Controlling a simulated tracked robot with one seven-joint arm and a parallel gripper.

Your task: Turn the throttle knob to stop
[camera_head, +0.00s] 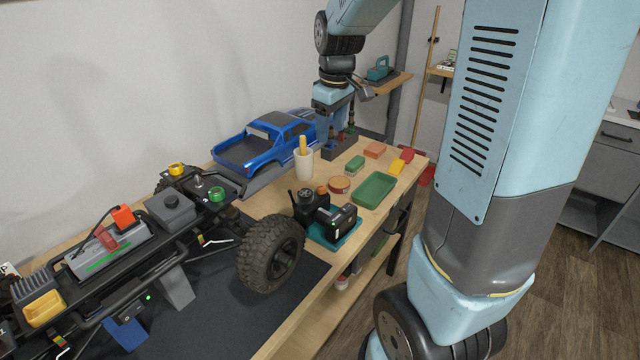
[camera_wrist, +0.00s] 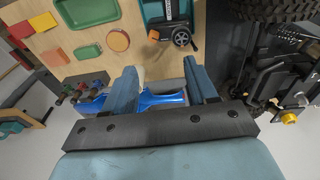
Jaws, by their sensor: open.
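A black handheld radio transmitter (camera_head: 330,217) stands on a teal mat (camera_head: 323,234) near the table's front edge. A round black dial (camera_head: 305,197) sits at its left end; I cannot tell for sure that this is the throttle knob, or its setting. In the wrist view the transmitter (camera_wrist: 166,12) is at the top, with a black wheel (camera_wrist: 181,39) at its lower end. My gripper (camera_head: 336,125) is open and empty, high at the back of the table and well apart from the transmitter. It also shows in the wrist view (camera_wrist: 160,76), fingers spread.
The RC crawler chassis (camera_head: 170,215) with its large tire (camera_head: 270,254) is left of the transmitter.

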